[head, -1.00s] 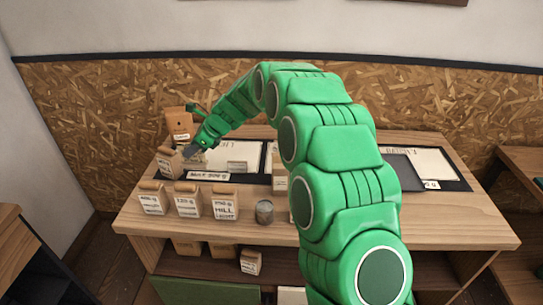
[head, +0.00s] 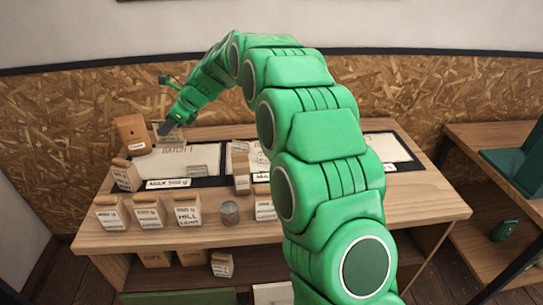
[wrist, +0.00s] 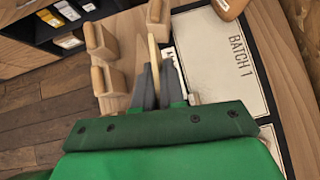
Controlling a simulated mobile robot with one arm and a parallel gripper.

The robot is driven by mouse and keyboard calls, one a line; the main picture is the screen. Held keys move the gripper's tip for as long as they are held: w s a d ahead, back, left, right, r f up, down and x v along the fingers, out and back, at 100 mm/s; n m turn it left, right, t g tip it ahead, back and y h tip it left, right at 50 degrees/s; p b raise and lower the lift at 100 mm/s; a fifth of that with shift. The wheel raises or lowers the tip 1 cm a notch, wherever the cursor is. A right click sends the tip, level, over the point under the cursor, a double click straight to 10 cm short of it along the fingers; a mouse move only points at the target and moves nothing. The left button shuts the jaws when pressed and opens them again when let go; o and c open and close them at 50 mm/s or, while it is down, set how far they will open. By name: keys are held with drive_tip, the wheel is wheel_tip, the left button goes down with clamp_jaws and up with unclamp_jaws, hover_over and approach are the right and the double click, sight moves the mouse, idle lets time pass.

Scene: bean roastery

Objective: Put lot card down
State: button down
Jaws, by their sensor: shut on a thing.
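My gripper (head: 166,128) is at the far left of the worktop, above the back edge of the Batch 1 sheet (head: 150,167). It is shut on a thin, pale card (head: 176,135), which I take to be the lot card. In the wrist view, the fingers of my gripper (wrist: 160,88) close on a narrow tan strip (wrist: 153,52), apparently the card edge-on. Its face is hidden there. The Batch 1 sheet (wrist: 225,55) lies to the right of the fingers. I cannot tell whether the card touches anything.
A brown bag (head: 131,134) stands just left of my gripper. A labelled bag (head: 124,177) stands left of the sheet. Several labelled bags, including the MILL bag (head: 187,212), and a grey tin (head: 229,212) line the front. Another sheet (head: 388,148) lies right.

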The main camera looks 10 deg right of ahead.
drive_tip(key=w+d+m+t+h, duration=0.1)
drive_tip(key=w+d+m+t, duration=0.25)
drive_tip(key=d, duration=1.75)
drive_tip(key=w+d+m+t+h, duration=0.2)
drive_tip(key=d+m, duration=0.2)
drive_tip(key=d, duration=1.6)
drive_tip(key=w+d+f, duration=0.1)
drive_tip(key=w+f, duration=1.2)
drive_tip(key=f, duration=0.1)
drive_tip(key=shift+w+d+f, duration=0.2)
drive_tip(key=shift+d+f, duration=0.1)
drive_tip(key=shift+w+f, duration=0.2)
drive_tip(key=shift+f, duration=1.55)
drive_tip(key=shift+f, duration=0.15)
drive_tip(key=c, duration=1.2)
unclamp_jaws()
